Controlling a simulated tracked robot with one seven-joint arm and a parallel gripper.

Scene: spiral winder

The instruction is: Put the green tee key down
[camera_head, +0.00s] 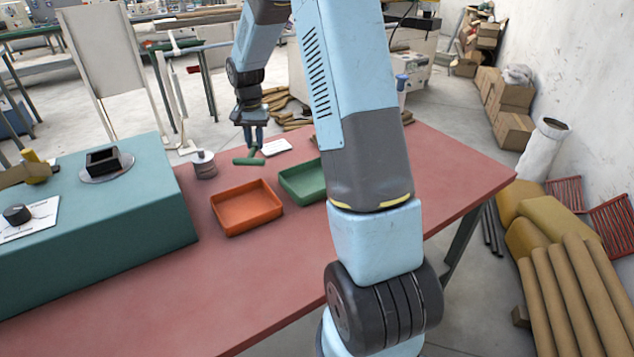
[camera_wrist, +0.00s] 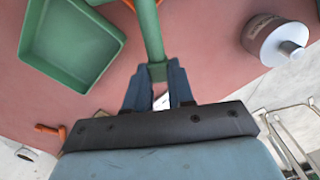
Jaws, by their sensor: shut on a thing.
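My gripper (camera_head: 253,131) hangs over the far edge of the red table, its fingers pointing down. It is shut on the green tee key (camera_head: 248,161), whose long green part shows below the fingers. In the wrist view, the fingers (camera_wrist: 159,86) close around the tee key (camera_wrist: 150,32), which runs up and out of the top of the picture. I cannot tell whether the key touches the table. The green tray (camera_head: 289,184) lies to the right of the key, partly hidden by my arm; it also shows in the wrist view (camera_wrist: 112,62).
The orange tray (camera_head: 247,226) is nearer than the key. A teal machine housing (camera_head: 130,215) fills the table's left. The red tabletop (camera_head: 270,280) is clear in front.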

